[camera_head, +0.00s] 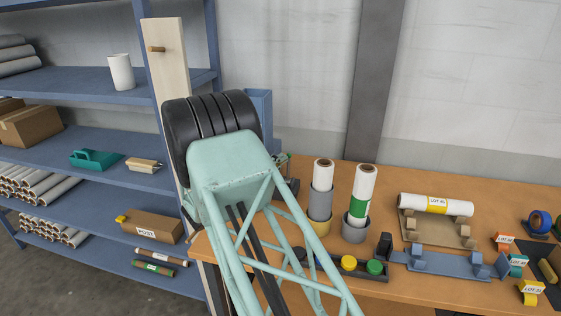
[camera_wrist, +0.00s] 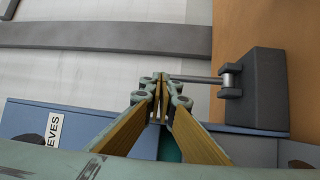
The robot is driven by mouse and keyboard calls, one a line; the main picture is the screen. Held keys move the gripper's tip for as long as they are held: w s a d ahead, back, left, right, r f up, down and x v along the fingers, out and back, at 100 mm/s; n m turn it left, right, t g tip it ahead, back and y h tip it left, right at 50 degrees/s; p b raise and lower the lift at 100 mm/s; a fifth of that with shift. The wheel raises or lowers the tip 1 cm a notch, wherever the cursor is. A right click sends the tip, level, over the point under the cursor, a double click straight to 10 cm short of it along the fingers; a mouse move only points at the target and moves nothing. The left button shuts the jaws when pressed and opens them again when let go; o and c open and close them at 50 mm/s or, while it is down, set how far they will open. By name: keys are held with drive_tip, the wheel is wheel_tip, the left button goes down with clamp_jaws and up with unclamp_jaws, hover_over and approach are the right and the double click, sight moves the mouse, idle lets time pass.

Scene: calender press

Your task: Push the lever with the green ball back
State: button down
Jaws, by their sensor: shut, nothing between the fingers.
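My gripper (camera_wrist: 162,78) is shut and empty in the wrist view, its fingertips pressed together. A thin grey metal rod (camera_wrist: 202,79), which looks like a lever, runs from a fork on a dark grey block (camera_wrist: 262,88) leftward to my fingertips. Its far end is hidden behind them, and I cannot tell if they touch. No green ball shows clearly. A dark green patch (camera_wrist: 170,150) lies between the fingers, and I cannot tell what it is. In the head view my own arm covers the lever and most of the gripper.
A blue bin (camera_wrist: 40,122) with a label ending "EVES" lies below the gripper. The wooden bench (camera_head: 455,295) holds upright rolls (camera_head: 363,190), a lying roll (camera_head: 436,204), a dark tray with coloured caps (camera_head: 348,263) and a blue stand (camera_head: 447,264). A blue shelf (camera_head: 100,182) stands left.

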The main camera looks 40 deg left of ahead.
drive_tip(key=s+a, duration=0.1)
drive_tip(key=s, duration=1.2)
drive_tip(key=shift+a+f, duration=0.15)
drive_tip(key=shift+f, duration=0.25)
drive_tip(key=shift+s+d+f+n+t+y, duration=0.1)
drive_tip(key=shift+d+f+n+y, duration=0.3)
drive_tip(key=shift+d+y, duration=0.25)
drive_tip(key=shift+s+d+f+n+t+y, duration=0.1)
drive_tip(key=shift+d+f+n+y, duration=0.25)
drive_tip(key=shift+d+y, duration=0.35)
drive_tip(key=shift+d+f+n+t+y, duration=0.1)
drive_tip(key=shift+d+f+n+y, duration=0.2)
drive_tip(key=shift+d+n+y, duration=0.25)
drive_tip(key=shift+w, duration=0.2)
drive_tip(key=w+a+r+b, duration=0.1)
drive_tip(key=w+r, duration=0.1)
drive_tip(key=w, duration=1.1)
drive_tip(key=shift+w+a+r+b, duration=0.15)
drive_tip(key=shift+w+r+b, duration=0.05)
drive_tip(key=shift+b, duration=0.15)
